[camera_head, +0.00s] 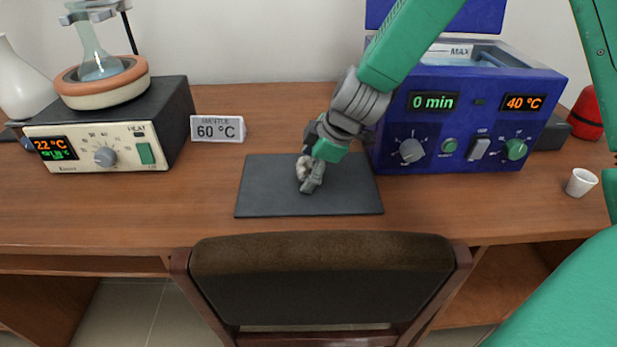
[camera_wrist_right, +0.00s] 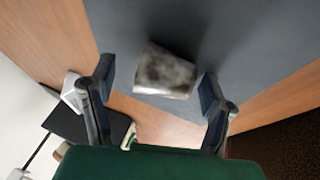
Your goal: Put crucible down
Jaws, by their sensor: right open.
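A small grey, mottled crucible (camera_head: 302,166) is at the dark grey mat (camera_head: 265,205) on the desk, partly hidden by my right gripper (camera_head: 312,178). In the right wrist view the crucible (camera_wrist_right: 166,72) lies between the two spread fingers of my right gripper (camera_wrist_right: 157,84), with a visible gap on each side. The gripper is open and low over the mat. The dark mat fills the background behind the crucible. I cannot tell whether its base touches the mat. My left gripper is out of view.
A blue water bath (camera_head: 465,125) stands right of the mat, close to my arm. A heating mantle (camera_head: 105,125) with a flask and a 60 °C sign (camera_head: 217,129) are to the left. A white cup (camera_head: 581,181) stands at right. A chair (camera_head: 320,275) is in front.

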